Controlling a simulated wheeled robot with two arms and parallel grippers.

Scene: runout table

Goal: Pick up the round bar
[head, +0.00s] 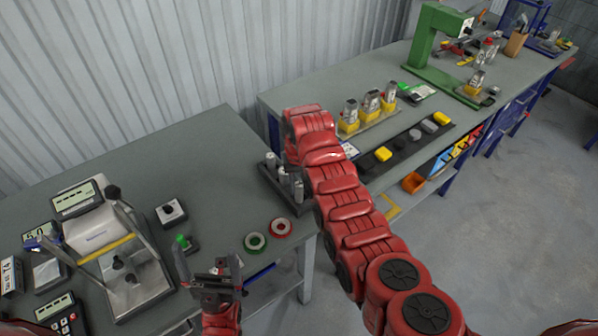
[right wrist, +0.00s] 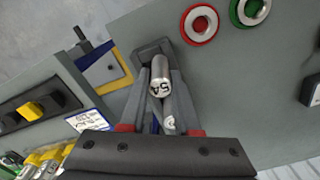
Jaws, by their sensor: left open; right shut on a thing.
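A grey metal round bar (right wrist: 160,70) with dark characters on its end face shows between the fingers of my right gripper (right wrist: 158,80), which is shut on it. A second bar (right wrist: 168,118) shows nearer the palm in the right wrist view. The dark holder (right wrist: 146,50) lies just beyond the fingertips; I cannot tell whether the held bar is clear of it. My left gripper (head: 214,277) is open and empty near the bench's front edge.
A green ring (head: 255,242) and a red ring (head: 281,227) lie beside the holder. A bench instrument (head: 95,225) and a small green-knobbed item (head: 184,243) stand to the left. A second bench (head: 330,85) carries yellow-based pieces and a green press (head: 428,50).

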